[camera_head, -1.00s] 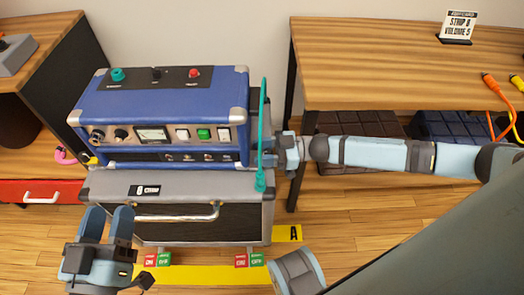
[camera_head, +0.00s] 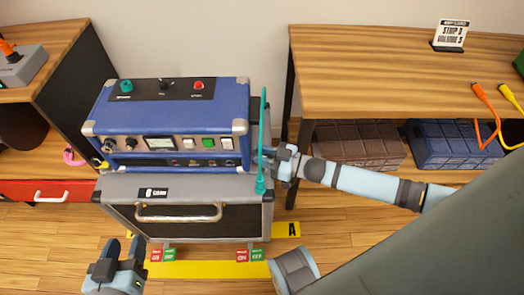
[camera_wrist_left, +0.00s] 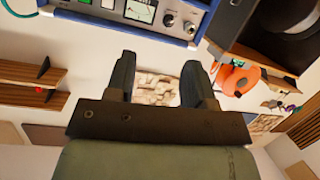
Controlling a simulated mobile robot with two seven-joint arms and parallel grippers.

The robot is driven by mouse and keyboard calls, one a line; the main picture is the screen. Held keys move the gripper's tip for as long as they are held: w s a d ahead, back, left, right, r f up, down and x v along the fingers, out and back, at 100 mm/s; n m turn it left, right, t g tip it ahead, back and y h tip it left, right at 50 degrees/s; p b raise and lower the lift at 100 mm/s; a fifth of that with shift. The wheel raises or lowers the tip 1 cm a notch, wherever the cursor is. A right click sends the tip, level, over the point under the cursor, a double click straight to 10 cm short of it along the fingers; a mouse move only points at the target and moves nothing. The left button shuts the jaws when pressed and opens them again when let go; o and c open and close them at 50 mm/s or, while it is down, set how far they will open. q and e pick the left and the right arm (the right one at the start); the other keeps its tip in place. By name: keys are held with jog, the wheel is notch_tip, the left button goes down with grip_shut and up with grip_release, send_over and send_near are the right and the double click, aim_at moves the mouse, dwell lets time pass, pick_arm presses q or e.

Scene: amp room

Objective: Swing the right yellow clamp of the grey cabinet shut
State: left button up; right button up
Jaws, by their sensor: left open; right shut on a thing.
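The grey cabinet (camera_head: 120,188) stands on the floor with a blue amplifier unit (camera_head: 205,108) on top. A small yellow part, seemingly the left clamp (camera_head: 104,165), shows at the cabinet's upper left. I cannot make out the right yellow clamp; my right gripper is at that upper right side. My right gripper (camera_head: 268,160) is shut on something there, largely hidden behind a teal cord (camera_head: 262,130). My left gripper (camera_head: 125,247) is open and empty, low in front of the cabinet's left side. Its two spread fingers show in the left wrist view (camera_wrist_left: 160,85).
A wooden table (camera_head: 400,65) stands at the right, with brown and blue cases (camera_head: 455,145) below it. Another wooden bench (camera_head: 40,65) with a red drawer (camera_head: 75,190) is at the left. Yellow tape (camera_head: 205,269) with red and green labels marks the floor before the cabinet.

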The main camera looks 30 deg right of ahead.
jog(key=o, duration=0.9)
jog(key=shift+s+d, duration=0.3)
pick_arm(q)
jog(key=f, duration=0.1)
jog(key=s+a+f+g+p, duration=0.1)
jog(key=a+f+y+p, duration=0.1)
jog(key=shift+s+g, duration=0.25)
jog(key=shift+g, duration=0.15)
pick_arm(e)
jog(key=v, duration=1.3)
pick_arm(q)
jog(key=shift+d, duration=0.1)
